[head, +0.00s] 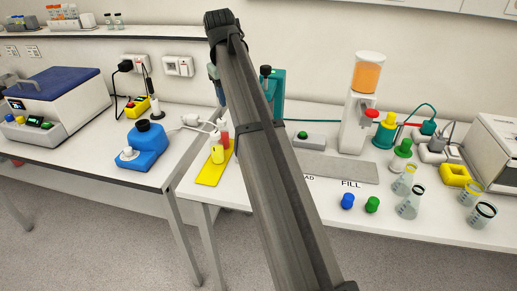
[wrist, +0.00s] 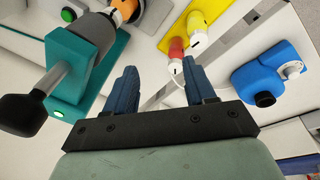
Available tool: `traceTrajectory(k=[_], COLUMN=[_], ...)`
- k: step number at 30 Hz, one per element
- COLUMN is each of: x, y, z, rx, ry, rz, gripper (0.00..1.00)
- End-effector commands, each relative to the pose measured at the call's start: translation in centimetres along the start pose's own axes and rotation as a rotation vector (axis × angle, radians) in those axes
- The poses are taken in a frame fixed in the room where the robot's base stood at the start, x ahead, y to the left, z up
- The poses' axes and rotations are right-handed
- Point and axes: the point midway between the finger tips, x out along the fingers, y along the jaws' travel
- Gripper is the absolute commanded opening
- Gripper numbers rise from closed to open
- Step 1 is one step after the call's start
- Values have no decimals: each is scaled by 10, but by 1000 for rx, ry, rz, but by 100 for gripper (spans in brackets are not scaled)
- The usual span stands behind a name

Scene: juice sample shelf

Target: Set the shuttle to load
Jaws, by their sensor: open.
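A flat grey plate (head: 345,168) lies on the right bench, with the lettering FILL (head: 351,184) in front of it. To its left a second label shows only "AD" (head: 308,177); my arm covers the rest. I cannot make out a separate shuttle; my arm hides the plate's left end. In the wrist view my gripper (wrist: 160,75) is open with nothing between its fingers. A teal device with a black-knobbed lever (wrist: 50,85) is at its left. An orange piece with a dark band (wrist: 124,9) is cut off at the top; I cannot tell what it is.
A yellow plate (head: 208,174) holds small bottles left of my arm. A white dispenser with orange contents (head: 368,75) stands behind the grey plate. A blue container (head: 143,148) sits on the left bench.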

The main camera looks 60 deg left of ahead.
Motion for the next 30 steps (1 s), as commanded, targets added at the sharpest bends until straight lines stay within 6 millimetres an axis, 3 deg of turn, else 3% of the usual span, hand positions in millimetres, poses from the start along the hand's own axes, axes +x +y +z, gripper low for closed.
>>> traceTrajectory(k=[1, 3, 9, 17, 30], x=[2, 3, 4, 11, 80], y=[6, 11, 24, 28, 17], z=[22, 43, 87, 101, 110], rx=[-62, -144, -282, -328, -326], ry=[-23, -48, -91, -105, -105], rz=[-42, -87, -155, -177, -175], gripper=[55, 55, 55, 55, 55])
